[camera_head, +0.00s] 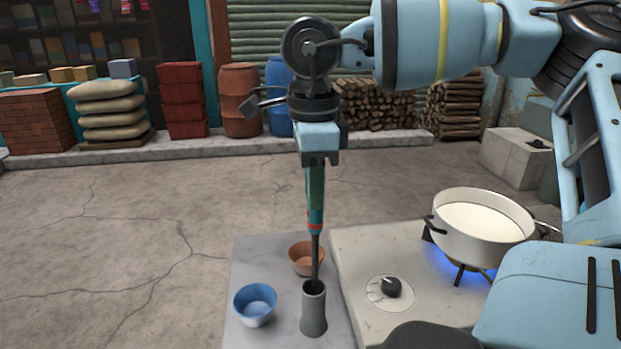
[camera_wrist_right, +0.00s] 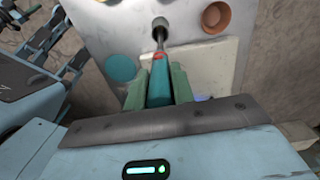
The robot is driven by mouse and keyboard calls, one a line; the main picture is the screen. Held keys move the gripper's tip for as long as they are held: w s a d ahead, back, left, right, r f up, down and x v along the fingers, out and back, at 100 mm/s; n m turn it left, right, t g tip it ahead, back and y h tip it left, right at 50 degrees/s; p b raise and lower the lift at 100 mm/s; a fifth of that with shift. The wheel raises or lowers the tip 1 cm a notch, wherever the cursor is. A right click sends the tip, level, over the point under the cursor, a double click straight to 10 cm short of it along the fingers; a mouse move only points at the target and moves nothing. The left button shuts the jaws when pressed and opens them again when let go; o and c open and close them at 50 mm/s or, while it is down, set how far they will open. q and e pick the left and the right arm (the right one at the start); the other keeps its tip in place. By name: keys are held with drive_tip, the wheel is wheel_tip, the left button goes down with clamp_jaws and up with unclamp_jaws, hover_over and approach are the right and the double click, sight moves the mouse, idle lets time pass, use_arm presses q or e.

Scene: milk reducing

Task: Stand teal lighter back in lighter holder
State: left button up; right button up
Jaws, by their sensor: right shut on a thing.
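The teal lighter (camera_head: 316,200) hangs upright from my right gripper (camera_head: 318,160), which is shut on its upper part. It has a red band and a long dark rod pointing down. The lighter holder (camera_head: 314,311) is a grey upright cylinder on the grey slab. The rod's tip is at the holder's mouth in the head view; whether it is inside is hard to tell. In the right wrist view the lighter (camera_wrist_right: 160,82) sits between the fingers (camera_wrist_right: 158,88), its rod reaching toward the holder (camera_wrist_right: 160,22). My left gripper is not in the head view.
A blue bowl (camera_head: 255,304) stands left of the holder and a terracotta bowl (camera_head: 305,259) behind it. To the right are a stove (camera_head: 365,250) with a knob (camera_head: 390,287) and a pot of milk (camera_head: 484,227) over a blue flame.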

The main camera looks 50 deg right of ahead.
use_arm(q)
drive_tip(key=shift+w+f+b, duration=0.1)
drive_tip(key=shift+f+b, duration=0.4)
drive_tip(key=shift+b, duration=0.1)
use_arm(e)
drive_tip(key=shift+f, duration=1.15)
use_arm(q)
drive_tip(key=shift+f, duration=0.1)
use_arm(e)
drive_tip(key=o, duration=1.1)
drive_tip(key=shift+c, duration=0.2)
drive_tip(key=shift+r, duration=3.95)
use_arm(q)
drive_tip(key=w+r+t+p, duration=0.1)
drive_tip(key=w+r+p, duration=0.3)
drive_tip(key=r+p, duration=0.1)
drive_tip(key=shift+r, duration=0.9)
use_arm(e)
wheel_tip(320, 180, up, 9)
